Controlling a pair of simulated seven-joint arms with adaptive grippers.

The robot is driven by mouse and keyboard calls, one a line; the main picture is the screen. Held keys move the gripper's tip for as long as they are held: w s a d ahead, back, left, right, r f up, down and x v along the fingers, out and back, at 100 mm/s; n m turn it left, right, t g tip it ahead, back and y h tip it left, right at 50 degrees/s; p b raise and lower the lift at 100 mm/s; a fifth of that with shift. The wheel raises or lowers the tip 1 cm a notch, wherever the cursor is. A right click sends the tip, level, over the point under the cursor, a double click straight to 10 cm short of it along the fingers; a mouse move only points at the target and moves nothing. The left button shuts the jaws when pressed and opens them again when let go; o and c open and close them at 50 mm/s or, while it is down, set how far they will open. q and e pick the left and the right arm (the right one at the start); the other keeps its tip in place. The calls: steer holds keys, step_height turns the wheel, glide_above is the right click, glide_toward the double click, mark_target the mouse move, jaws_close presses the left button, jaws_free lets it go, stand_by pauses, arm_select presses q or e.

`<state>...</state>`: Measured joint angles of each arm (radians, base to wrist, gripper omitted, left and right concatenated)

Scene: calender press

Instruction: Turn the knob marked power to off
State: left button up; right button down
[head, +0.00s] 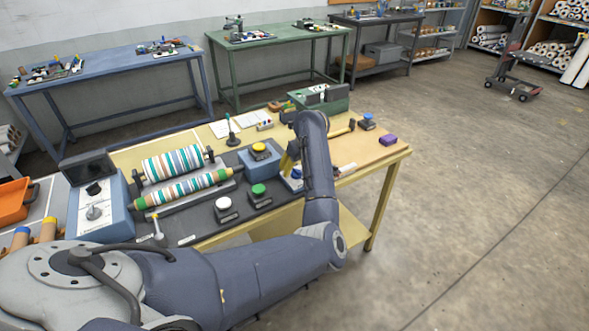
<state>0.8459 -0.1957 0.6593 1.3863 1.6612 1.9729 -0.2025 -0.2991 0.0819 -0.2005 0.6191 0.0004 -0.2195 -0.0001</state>
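A blue-grey control box (103,222) stands at the left of the yellow workbench. On its top are a grey knob (94,212) with a pale plate under it and a smaller black knob (93,188) behind. The markings are too small to read, so I cannot tell which knob is marked power or how it is set. One of my arms reaches across the front of the bench and bends up over its right part. The other gripper is not seen.
Striped rollers (175,164) lie right of the box. White (223,203), green (258,190) and yellow (259,147) buttons stand nearby. A small lever (158,228) is at the front edge. A dark screen (87,167) stands behind the box, an orange bin (14,202) left.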

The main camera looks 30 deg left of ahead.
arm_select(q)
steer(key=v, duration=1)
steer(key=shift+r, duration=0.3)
